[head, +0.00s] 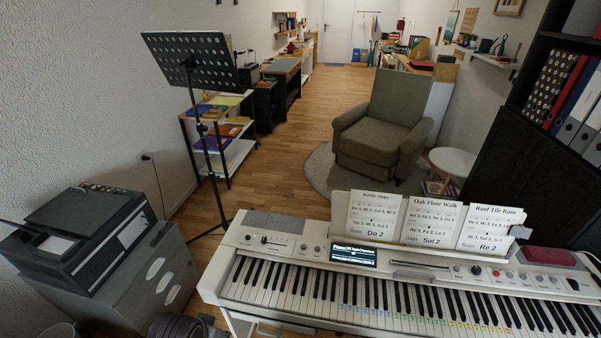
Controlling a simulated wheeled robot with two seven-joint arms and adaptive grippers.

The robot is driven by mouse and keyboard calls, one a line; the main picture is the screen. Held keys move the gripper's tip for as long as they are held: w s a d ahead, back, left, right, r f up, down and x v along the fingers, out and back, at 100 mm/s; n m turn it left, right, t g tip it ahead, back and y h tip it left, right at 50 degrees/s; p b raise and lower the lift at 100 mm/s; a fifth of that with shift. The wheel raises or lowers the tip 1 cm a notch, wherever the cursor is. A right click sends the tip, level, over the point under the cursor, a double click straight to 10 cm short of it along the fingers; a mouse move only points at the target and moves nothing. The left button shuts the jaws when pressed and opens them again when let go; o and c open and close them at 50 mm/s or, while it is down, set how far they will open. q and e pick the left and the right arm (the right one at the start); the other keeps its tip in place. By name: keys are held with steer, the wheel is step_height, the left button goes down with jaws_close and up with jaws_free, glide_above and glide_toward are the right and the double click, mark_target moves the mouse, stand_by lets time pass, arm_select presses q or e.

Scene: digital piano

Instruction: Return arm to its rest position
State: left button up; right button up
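The digital piano (306,246) stands across the lower right of the head view, with its keyboard facing me and its small screen lit. Coloured labels mark several keys in its middle stretch. Three music sheets (432,220) stand upright along its back edge, reading "Kettle Steps", "Oak Floor Walk" and "Roof Tile Rain". Neither of my grippers shows in the head view, and no part of my arms is visible over the keys.
A black music stand (190,66) rises behind the piano at left. A printer (84,240) sits on a grey drawer cabinet (158,282) left of the piano. An armchair (383,125), a round white side table (453,162) and a dark shelf with binders (545,135) stand beyond. Wooden floor (270,165) lies clear between.

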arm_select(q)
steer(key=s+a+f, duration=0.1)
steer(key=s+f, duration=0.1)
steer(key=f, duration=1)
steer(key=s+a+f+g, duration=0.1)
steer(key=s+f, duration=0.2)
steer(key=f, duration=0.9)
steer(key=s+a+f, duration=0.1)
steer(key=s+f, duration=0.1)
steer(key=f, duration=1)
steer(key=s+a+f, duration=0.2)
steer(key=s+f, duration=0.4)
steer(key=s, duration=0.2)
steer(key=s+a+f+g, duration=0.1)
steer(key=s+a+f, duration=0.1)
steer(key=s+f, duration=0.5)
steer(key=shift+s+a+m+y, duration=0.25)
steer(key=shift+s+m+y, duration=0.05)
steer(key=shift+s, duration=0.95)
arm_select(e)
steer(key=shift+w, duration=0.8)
